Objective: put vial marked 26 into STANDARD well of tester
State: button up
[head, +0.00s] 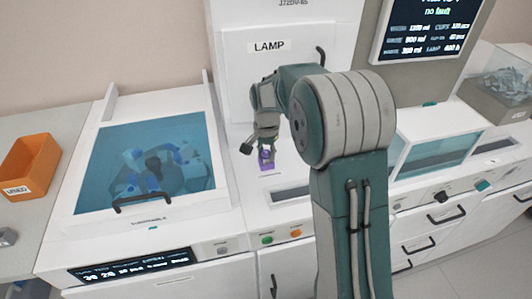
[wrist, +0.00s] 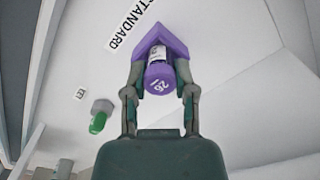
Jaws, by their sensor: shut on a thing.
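The vial (wrist: 160,79) has a purple cap marked 26 and shows between my fingers in the wrist view. My gripper (wrist: 160,92) is shut on the vial. The vial is at the purple angular STANDARD holder (wrist: 150,40), beside the printed STANDARD label (wrist: 133,22). In the head view my gripper (head: 266,145) points down at the purple piece (head: 266,160) on the white tester deck, below the LAMP panel.
A turntable box with a blue window (head: 150,160) stands to the left. An orange bin (head: 30,165) is at the far left. A green-tipped knob (wrist: 99,116) beside a small label is near the well. A screen (head: 425,30) is at upper right.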

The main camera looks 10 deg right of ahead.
jog(key=o, duration=0.9)
jog(key=shift+o, duration=0.2)
notch_tip(320, 180, up, 12)
jog(key=shift+f, duration=0.1)
dwell(0.4)
